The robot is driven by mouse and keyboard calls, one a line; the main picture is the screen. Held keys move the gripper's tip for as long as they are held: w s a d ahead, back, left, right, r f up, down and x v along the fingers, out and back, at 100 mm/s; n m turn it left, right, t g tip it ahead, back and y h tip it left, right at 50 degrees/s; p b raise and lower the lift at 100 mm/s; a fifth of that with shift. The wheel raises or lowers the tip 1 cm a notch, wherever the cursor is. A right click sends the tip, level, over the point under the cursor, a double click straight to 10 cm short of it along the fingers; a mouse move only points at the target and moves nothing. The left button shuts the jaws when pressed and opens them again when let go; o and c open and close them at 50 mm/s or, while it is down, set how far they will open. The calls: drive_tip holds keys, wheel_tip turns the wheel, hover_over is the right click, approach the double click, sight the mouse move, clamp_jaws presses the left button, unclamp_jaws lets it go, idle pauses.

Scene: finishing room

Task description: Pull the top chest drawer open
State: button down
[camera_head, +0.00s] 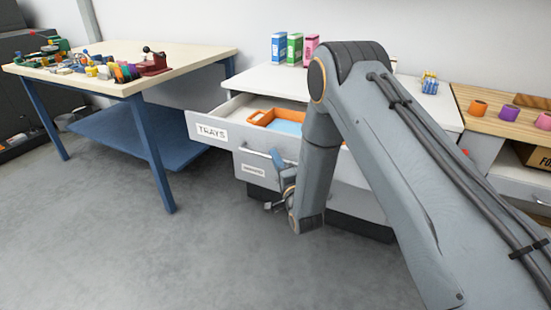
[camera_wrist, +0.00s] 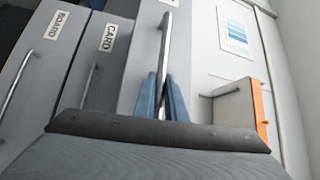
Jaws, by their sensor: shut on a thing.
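The top chest drawer (camera_head: 221,143), labelled TRAYS, stands pulled out of the white chest (camera_head: 275,80) in the head view. An orange tray (camera_head: 262,118) with a blue inside lies in it. My gripper (camera_head: 281,175) is at the drawer's front, partly hidden by my arm. In the wrist view, its blue fingers (camera_wrist: 162,100) are on either side of a long metal handle (camera_wrist: 166,45) and shut on it. The drawer front (camera_wrist: 145,60) shows beside the handle. The right part of the drawer is hidden behind my arm in the head view.
Lower drawers labelled CARD (camera_wrist: 108,38) and BOARD (camera_wrist: 56,25) are shown in the wrist view. A blue-legged table (camera_head: 185,62) with tools stands left of the chest. A wooden-topped bench (camera_head: 480,122) is on the right. Grey floor (camera_head: 120,240) is clear in front.

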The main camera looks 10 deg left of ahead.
drive_tip(key=c, duration=1.8)
unclamp_jaws()
drive_tip(key=shift+v, duration=3.9)
drive_tip(key=shift+d, duration=0.15)
